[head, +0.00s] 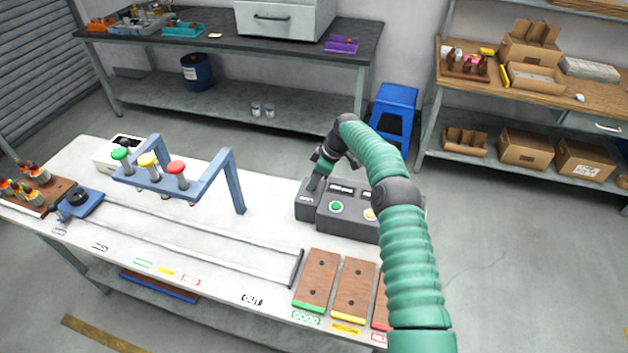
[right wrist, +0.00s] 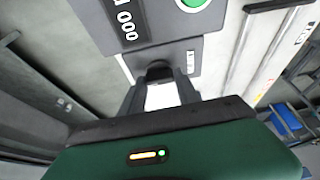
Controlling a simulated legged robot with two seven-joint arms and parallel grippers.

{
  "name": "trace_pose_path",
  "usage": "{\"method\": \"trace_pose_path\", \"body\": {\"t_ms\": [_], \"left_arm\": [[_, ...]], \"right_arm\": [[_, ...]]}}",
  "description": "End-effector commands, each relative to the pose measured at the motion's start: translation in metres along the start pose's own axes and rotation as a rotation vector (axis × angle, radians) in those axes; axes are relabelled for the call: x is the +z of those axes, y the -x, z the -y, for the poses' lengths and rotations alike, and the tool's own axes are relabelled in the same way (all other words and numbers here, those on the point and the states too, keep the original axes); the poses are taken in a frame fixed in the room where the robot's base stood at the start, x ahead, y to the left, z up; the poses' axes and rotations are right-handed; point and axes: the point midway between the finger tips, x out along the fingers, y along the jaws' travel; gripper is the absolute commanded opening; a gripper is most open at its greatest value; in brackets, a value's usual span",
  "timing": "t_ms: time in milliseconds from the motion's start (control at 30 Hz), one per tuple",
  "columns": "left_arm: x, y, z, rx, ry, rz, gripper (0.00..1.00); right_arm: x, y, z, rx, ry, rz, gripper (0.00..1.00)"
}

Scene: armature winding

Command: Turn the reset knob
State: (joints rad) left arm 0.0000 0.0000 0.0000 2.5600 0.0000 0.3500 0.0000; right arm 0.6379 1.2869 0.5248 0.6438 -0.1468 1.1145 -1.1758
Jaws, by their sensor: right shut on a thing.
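The dark grey control box (head: 345,222) stands on the white bench, with a green button (head: 336,206), a yellow button (head: 371,213) and small display windows on it. My right gripper (head: 315,183) reaches down to the left part of the box, where the knob is mostly hidden by it. In the right wrist view, my right gripper (right wrist: 160,82) has its two fingers on either side of a dark knob (right wrist: 159,71) at the box's edge, shut on it. The green button (right wrist: 192,3) and a display reading zeros (right wrist: 127,22) show above. My left gripper is not in view.
A blue frame (head: 190,188) with green, yellow and red plungers stands left of the box. Wooden boards (head: 317,280) with coloured ends lie at the front. Rails run along the bench. A blue stool (head: 396,108) stands behind my arm.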

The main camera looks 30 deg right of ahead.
Motion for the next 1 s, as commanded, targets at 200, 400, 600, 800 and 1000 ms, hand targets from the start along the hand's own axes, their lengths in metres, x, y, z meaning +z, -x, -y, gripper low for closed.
{"method": "trace_pose_path", "body": {"t_ms": [200, 400, 600, 800, 1000], "left_arm": [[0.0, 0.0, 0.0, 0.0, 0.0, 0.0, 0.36], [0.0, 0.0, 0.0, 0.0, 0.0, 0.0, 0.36], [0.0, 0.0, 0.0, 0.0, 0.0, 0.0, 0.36], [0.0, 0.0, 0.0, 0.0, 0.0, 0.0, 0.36], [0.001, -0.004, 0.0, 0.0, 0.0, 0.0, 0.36]], "right_arm": [[-0.001, -0.001, 0.0, 0.001, 0.006, -0.001, 0.0], [-0.001, -0.001, 0.0, 0.001, 0.005, -0.001, 0.45], [0.0, 0.0, 0.0, 0.0, 0.004, -0.001, 0.6], [0.0, 0.002, 0.0, 0.001, 0.004, -0.001, 0.6], [0.0, 0.026, -0.001, 0.004, 0.004, -0.001, 0.6]]}}
